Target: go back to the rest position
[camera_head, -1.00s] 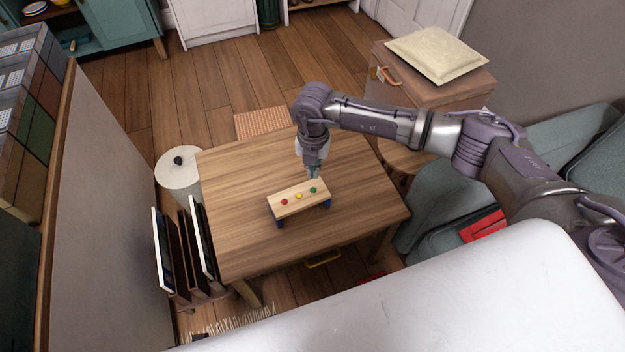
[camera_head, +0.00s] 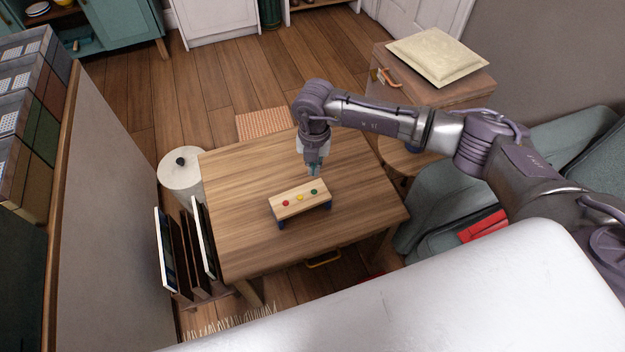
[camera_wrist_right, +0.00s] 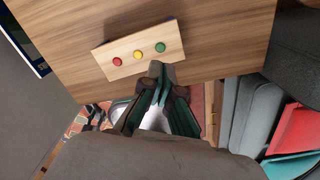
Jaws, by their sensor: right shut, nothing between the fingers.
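My right gripper (camera_head: 313,171) points down just above and behind the back edge of a small wooden bench toy (camera_head: 300,203) in the head view. The toy has blue feet and a red, a yellow and a green peg in a row on top. It stands on the wooden table (camera_head: 240,235). In the right wrist view the gripper (camera_wrist_right: 158,72) is shut and empty, its fingertips near the toy (camera_wrist_right: 120,68) at the side of the green peg. Whether the tips touch the toy is hard to tell. My left gripper is not in view.
Upright boards or frames (camera_head: 199,247) stand in a rack left of the table. A white round bin (camera_head: 181,180) is beside them. A cabinet with a cushion (camera_head: 436,55) stands at back right, a grey-green sofa (camera_head: 440,195) at right. Much of the tabletop is clear.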

